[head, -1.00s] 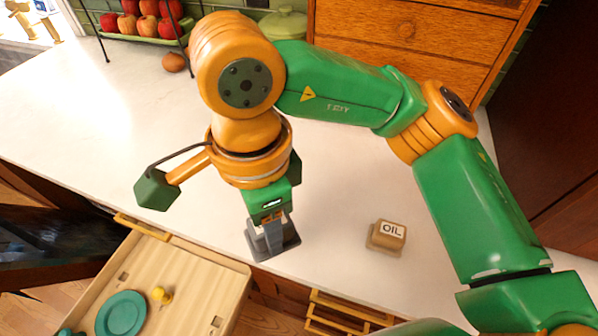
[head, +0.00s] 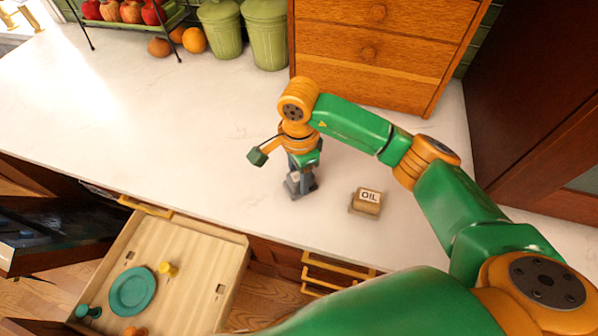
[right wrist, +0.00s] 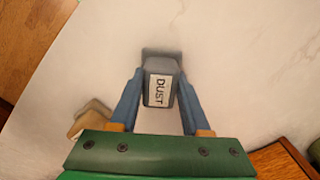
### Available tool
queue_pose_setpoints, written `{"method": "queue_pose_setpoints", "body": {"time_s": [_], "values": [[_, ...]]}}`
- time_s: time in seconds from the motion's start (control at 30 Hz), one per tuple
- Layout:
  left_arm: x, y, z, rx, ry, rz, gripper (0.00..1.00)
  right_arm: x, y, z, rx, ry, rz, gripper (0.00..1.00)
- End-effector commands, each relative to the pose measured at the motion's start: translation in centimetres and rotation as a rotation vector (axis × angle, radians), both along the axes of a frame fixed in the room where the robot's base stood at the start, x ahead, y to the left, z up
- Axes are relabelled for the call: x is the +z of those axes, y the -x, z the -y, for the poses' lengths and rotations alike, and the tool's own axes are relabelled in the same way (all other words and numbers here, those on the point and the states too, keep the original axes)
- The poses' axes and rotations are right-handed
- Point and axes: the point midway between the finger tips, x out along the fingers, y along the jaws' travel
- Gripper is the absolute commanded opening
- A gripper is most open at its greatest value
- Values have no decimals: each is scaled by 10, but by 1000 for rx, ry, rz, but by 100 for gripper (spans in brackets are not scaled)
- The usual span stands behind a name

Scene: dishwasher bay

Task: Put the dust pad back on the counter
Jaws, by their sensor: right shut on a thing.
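The grey dust pad (head: 300,188), whose label reads DUST in the right wrist view (right wrist: 160,88), is between the fingers of my right gripper (head: 301,168). The gripper is shut on it, and its two blue fingers (right wrist: 160,98) flank the pad in the right wrist view. The pad is upright at or just above the white counter (head: 180,115), near its front edge; I cannot tell whether it touches. My left gripper is out of view.
A brown pad labelled OIL (head: 366,201) stands on the counter to the right. An open drawer (head: 190,250) holds a teal plate (head: 133,291) and small items. Wooden drawers (head: 375,50) and green canisters (head: 266,35) stand behind. The counter's left and middle are clear.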

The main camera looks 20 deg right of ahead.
Motion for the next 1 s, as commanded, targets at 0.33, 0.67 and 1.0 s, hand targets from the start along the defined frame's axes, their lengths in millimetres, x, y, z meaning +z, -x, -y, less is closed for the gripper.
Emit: {"method": "queue_pose_setpoints", "body": {"time_s": [0.33,0.67,1.0], "values": [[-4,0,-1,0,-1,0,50,-3,0,0,0,-1,-1,77],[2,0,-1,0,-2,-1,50,3,0,0,-1,-1,-1,77],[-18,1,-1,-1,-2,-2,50,79,-1,0,-2,0,8,77]]}}
